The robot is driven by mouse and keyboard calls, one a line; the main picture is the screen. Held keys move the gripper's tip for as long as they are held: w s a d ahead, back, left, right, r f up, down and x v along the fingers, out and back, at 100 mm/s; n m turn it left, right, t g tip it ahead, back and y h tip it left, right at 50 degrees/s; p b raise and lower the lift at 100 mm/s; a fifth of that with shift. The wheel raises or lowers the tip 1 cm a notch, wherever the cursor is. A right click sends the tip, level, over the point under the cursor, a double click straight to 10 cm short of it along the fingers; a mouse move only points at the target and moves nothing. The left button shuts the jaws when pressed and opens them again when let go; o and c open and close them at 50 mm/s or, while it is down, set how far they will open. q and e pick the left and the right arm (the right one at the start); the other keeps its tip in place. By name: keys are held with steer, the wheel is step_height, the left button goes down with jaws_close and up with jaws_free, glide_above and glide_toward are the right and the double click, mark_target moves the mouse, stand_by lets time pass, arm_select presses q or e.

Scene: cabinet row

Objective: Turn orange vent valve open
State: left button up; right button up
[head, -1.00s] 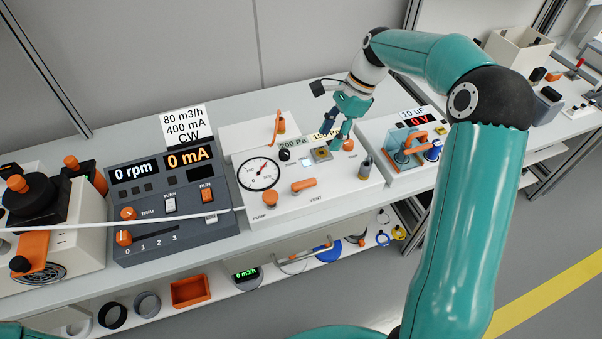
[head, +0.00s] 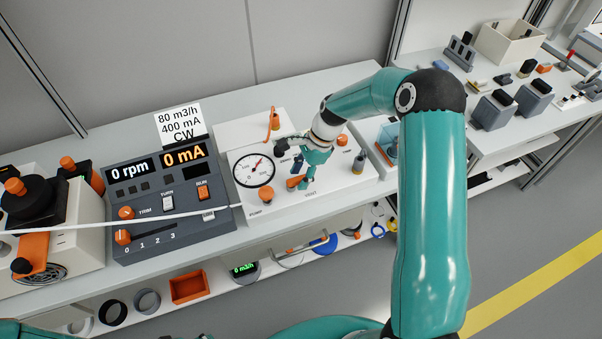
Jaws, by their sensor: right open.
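The orange vent valve (head: 293,182) is on the front of the white gauge unit, just above the VENT label, and my gripper partly covers it. My right gripper (head: 299,184) reaches down over the valve with its fingers open around or just above it. I cannot tell whether the fingers touch it. The round pressure gauge (head: 253,171) is left of the gripper. An orange pump knob (head: 266,195) is below the gauge. My left gripper is out of view.
The dark control panel (head: 165,205) reading 0 rpm and 0 mA stands to the left, with a white cable (head: 120,223) across it. An orange-tipped post (head: 274,119) rises behind the gauge unit.

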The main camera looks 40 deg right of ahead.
steer(key=shift+f, duration=0.1)
jaws_close()
